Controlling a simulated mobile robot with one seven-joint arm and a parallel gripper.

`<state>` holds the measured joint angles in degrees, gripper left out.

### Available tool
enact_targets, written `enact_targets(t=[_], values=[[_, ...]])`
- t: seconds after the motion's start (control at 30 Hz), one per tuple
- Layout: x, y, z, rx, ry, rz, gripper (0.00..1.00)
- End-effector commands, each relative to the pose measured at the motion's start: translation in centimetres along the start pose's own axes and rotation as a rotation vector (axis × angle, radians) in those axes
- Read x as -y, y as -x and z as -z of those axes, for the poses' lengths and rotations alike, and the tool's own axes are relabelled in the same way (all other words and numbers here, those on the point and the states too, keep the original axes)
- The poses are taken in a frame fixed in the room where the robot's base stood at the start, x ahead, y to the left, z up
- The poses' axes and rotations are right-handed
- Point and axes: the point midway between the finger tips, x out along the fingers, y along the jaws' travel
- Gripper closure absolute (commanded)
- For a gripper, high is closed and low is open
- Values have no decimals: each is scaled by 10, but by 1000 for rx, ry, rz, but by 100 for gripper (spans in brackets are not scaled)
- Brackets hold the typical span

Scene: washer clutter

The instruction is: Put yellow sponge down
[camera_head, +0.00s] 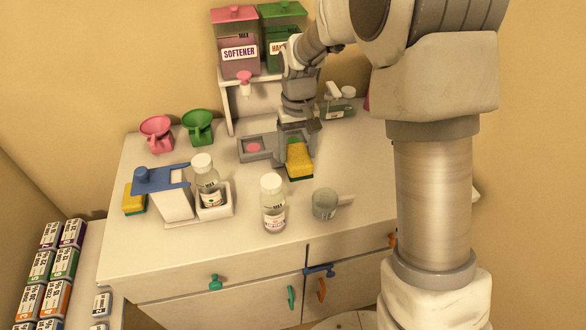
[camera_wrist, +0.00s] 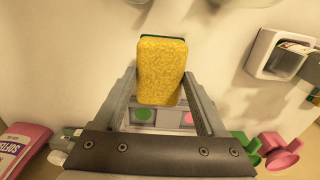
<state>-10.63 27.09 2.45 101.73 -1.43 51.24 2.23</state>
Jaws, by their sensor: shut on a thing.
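A yellow sponge with a green backing (camera_head: 299,160) is held in my gripper (camera_head: 294,140) over the worktop, near the grey tray. In the wrist view the sponge (camera_wrist: 161,70) sits between the two fingers of my gripper (camera_wrist: 160,92), its yellow face toward the camera and a green edge at its far end. The head view does not show clearly whether its lower end touches the worktop. A second yellow sponge (camera_head: 134,199) rests at the left, beside a white and blue holder.
A grey tray (camera_head: 256,148) with a pink disc lies left of the gripper. A clear cup (camera_head: 325,203), a white-capped bottle (camera_head: 273,204) and another bottle (camera_head: 206,184) stand in front. Dispensers (camera_head: 238,45) stand behind. The worktop's front strip (camera_head: 190,252) is clear.

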Motion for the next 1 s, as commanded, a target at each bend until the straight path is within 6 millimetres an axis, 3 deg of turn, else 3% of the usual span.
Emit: enact_targets(t=[0.27, 0.5, 0.87, 0.9, 1.0], values=[[14, -16, -11, 0, -1, 0, 88], [13, -48, -11, 2, 0, 0, 88], [13, -54, -11, 0, 0, 0, 88], [13, -53, -10, 0, 0, 0, 23], [13, -53, -11, 0, 0, 0, 5]])
